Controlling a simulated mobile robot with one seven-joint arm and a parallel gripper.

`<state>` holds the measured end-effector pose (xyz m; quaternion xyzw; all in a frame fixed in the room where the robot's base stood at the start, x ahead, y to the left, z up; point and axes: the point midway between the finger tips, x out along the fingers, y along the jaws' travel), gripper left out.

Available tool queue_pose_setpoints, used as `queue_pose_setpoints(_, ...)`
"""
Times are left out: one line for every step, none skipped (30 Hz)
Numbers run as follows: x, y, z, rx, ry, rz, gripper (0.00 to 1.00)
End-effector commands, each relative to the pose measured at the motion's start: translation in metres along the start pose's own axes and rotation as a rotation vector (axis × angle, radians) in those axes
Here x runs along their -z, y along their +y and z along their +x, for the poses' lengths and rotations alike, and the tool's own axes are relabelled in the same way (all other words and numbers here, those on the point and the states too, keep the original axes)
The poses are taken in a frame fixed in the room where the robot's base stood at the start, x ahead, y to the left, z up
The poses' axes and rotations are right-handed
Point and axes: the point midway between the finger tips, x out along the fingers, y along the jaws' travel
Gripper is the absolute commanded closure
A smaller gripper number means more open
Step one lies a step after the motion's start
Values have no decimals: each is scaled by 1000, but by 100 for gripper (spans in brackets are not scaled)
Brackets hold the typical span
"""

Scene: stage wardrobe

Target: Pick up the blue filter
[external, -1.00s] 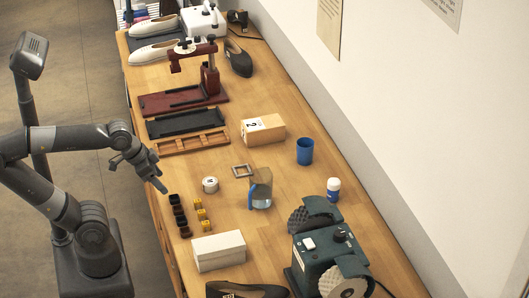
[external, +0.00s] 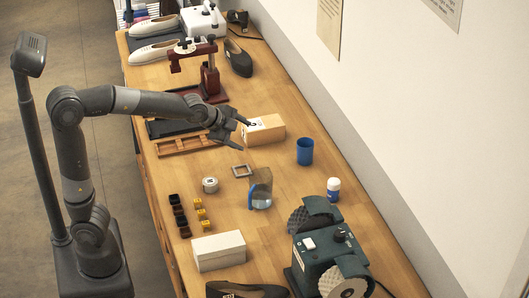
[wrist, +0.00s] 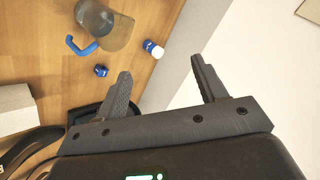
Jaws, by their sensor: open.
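I cannot tell for sure which thing is the blue filter. A clear vessel (external: 263,201) with a blue handle and an amber pane stands mid-table; it also shows at the top of the wrist view (wrist: 93,17). A small blue piece (wrist: 101,70) lies below it in the wrist view; I cannot make it out in the external view. A blue cup (external: 305,152) stands toward the wall. My gripper (external: 243,136) is open and empty above the table, beside the cardboard box. In the wrist view its fingers (wrist: 161,66) are wide apart.
A white bottle with a blue band (external: 333,189) stands near the wall, behind a green machine (external: 318,255). A cardboard box (external: 270,131), a round tin (external: 210,185), a square frame (external: 242,170), several small dark and yellow pots and a white box (external: 218,252) surround the vessel.

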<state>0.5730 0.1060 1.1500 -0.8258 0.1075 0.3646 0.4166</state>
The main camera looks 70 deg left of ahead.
Motion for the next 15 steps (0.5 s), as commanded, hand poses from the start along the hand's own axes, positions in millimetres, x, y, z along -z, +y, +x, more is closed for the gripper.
queue_pose_setpoints(3, -8, 19, 30, -10, 78, 35)
queue_pose_setpoints(4, -14, 28, 51, -14, 127, 35)
queue_pose_setpoints(6, -22, 40, 80, -21, 194, 35)
queue_pose_setpoints(8, -28, 49, 102, -27, 244, 35)
queue_pose_setpoints(10, -34, 57, 125, -34, 296, 35)
queue_pose_setpoints(12, -40, 68, 153, -44, 368, 35)
queue_pose_setpoints(14, -46, 75, 177, -52, 422, 35)
queue_pose_setpoints(17, -51, 82, 200, -61, 480, 35)
queue_pose_setpoints(21, -58, 92, 231, -74, 556, 35)
queue_pose_setpoints(25, -62, 98, 254, -84, 616, 35)
queue_pose_setpoints(28, -67, 105, 277, -95, 676, 35)
queue_pose_setpoints(34, -73, 113, 309, -110, 756, 35)
queue_pose_setpoints(38, -77, 118, 333, -122, 819, 35)
queue_pose_setpoints(43, -81, 124, 358, -134, 883, 35)
queue_pose_setpoints(50, -86, 130, 390, -151, 968, 35)
